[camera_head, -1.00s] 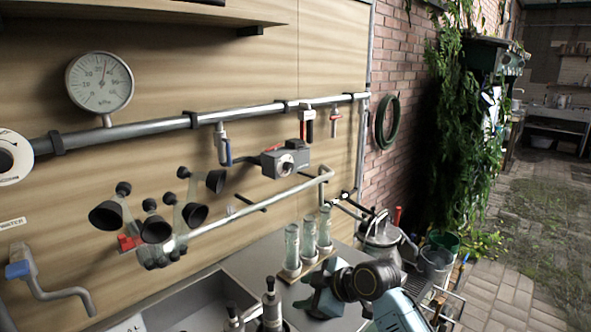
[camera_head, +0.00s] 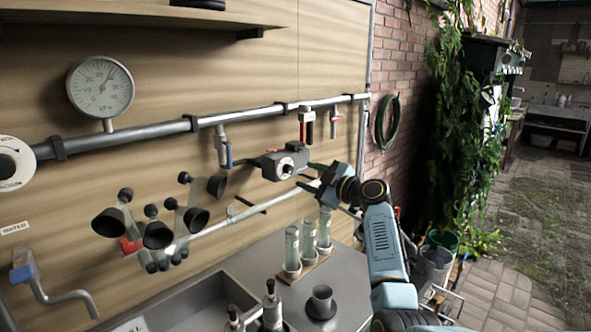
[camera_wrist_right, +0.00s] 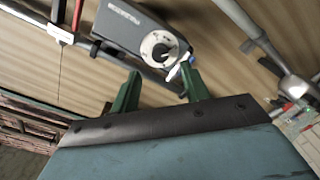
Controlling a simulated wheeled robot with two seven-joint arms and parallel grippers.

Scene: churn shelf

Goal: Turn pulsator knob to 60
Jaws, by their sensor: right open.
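The pulsator is a grey box (camera_head: 280,163) fixed under the metal pipe on the wooden wall. Its round pale knob (camera_head: 287,166) has a dark centre; the scale is too small to read in the head view. In the right wrist view the knob (camera_wrist_right: 160,47) shows as a white dial with a dark pointer, beyond the fingertips. My right gripper (camera_head: 307,174) is just right of the box, fingers pointing at it. In the wrist view its green fingers (camera_wrist_right: 157,82) are apart and empty, and I see no contact with the knob. My left gripper is not in view.
Teat cups (camera_head: 158,233) hang at left, and a pressure gauge (camera_head: 101,87) is on the pipe. Valves with coloured handles (camera_head: 307,124) hang near the pulsator.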

